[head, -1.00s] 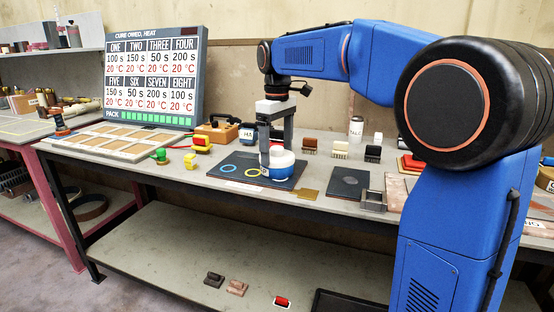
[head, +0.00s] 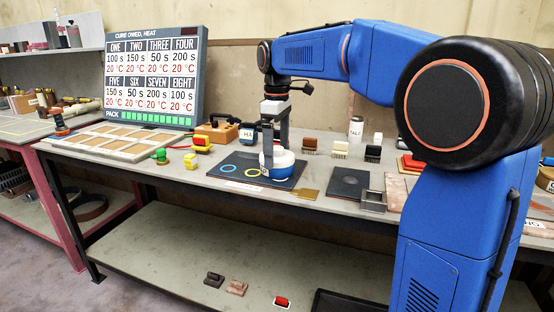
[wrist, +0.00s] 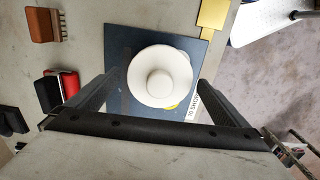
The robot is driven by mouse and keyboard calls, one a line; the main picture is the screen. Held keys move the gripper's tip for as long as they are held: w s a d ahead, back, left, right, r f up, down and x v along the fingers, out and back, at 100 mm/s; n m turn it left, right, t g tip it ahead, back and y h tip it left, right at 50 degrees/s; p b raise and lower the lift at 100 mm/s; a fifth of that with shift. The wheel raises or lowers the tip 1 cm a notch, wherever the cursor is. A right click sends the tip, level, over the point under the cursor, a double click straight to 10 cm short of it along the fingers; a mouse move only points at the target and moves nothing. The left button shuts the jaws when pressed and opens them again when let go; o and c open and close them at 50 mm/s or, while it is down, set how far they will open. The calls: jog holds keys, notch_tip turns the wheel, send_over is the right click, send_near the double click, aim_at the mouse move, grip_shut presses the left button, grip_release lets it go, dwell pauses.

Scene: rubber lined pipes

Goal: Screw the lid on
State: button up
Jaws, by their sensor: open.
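A white round lid (wrist: 160,77) with a raised knob sits over a blue pot (head: 282,176) on the dark mat (head: 230,171). The lid also shows in the head view (head: 284,158). Whether its thread is engaged cannot be told. My gripper (head: 275,156) is open and points down over the lid. In the wrist view, its two fingers (wrist: 156,82) stand on either side of the lid, with visible gaps. Most of the pot is hidden under the lid from above.
Blue and yellow rings (head: 254,171) are marked on the mat left of the pot. Brushes (head: 341,150), a white TALC container (head: 355,129) and a dark plate (head: 348,183) stand to the right. A brass-coloured plate (head: 308,194) lies near the bench's front edge. A timer board (head: 153,78) stands behind left.

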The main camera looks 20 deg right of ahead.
jog(key=n, duration=0.4)
jog(key=shift+n, duration=0.4)
jog(key=n, duration=0.4)
jog(key=shift+c, duration=0.3)
jog(key=c, duration=1.1)
jog(key=m, duration=1.2)
